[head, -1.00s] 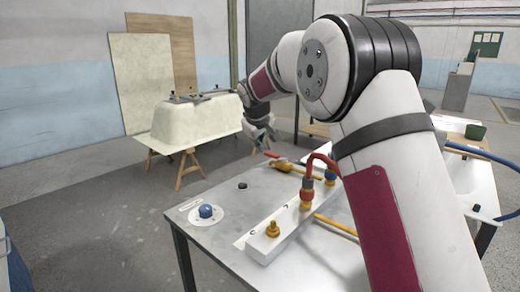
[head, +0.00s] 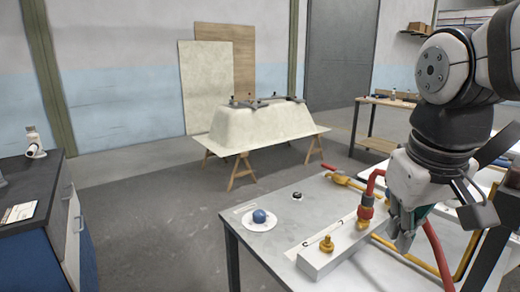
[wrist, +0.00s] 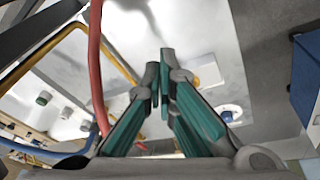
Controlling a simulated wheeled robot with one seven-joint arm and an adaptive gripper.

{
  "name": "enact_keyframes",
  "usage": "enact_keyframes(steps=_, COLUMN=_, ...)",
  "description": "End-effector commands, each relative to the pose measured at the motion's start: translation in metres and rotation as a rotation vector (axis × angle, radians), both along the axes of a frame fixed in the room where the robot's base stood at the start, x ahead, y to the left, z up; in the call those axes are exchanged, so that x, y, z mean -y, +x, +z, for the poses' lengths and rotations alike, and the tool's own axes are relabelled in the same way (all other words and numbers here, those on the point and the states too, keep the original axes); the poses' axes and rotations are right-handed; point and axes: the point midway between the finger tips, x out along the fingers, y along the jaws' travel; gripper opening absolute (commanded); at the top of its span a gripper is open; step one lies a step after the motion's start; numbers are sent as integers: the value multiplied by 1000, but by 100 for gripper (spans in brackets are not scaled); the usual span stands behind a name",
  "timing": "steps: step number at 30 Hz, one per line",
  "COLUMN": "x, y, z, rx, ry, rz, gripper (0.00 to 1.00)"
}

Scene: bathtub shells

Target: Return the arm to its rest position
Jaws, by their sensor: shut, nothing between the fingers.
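My gripper (head: 403,240) points down at the right of the head view, over the near part of the grey table (head: 275,215). In the wrist view its two green-padded fingers (wrist: 162,72) come together at the tips with nothing between them. My arm is folded, with a dark joint above the gripper. The gripper overlaps a white block with brass fittings (head: 325,262) and a red hose (head: 438,255); I cannot tell whether it touches them.
A blue ball on a white disc (head: 259,217) and a small black knob (head: 297,196) are on the table. A cream tub shell (head: 255,130) stands on trestles behind. A dark-topped cabinet (head: 45,195) is at left. Floor between is clear.

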Motion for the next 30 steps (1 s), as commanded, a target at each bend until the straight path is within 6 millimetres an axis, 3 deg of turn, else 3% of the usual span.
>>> enact_keyframes(steps=1, x=-1, y=-26, z=-6, rx=-13, ry=14, rz=-15, gripper=0)
enact_keyframes(steps=6, x=-6, y=-89, z=-29, rx=-66, ry=54, rz=-59, gripper=0)
enact_keyframes(steps=15, x=-15, y=-165, z=-67, rx=-131, ry=106, rz=-112, gripper=0)
enact_keyframes(steps=16, x=-16, y=-169, z=-68, rx=-136, ry=109, rz=-115, gripper=0)
enact_keyframes(steps=26, x=-16, y=-162, z=-10, rx=-57, ry=109, rz=-103, gripper=0)
enact_keyframes(steps=30, x=-15, y=-162, z=21, rx=-12, ry=111, rz=-99, gripper=0)
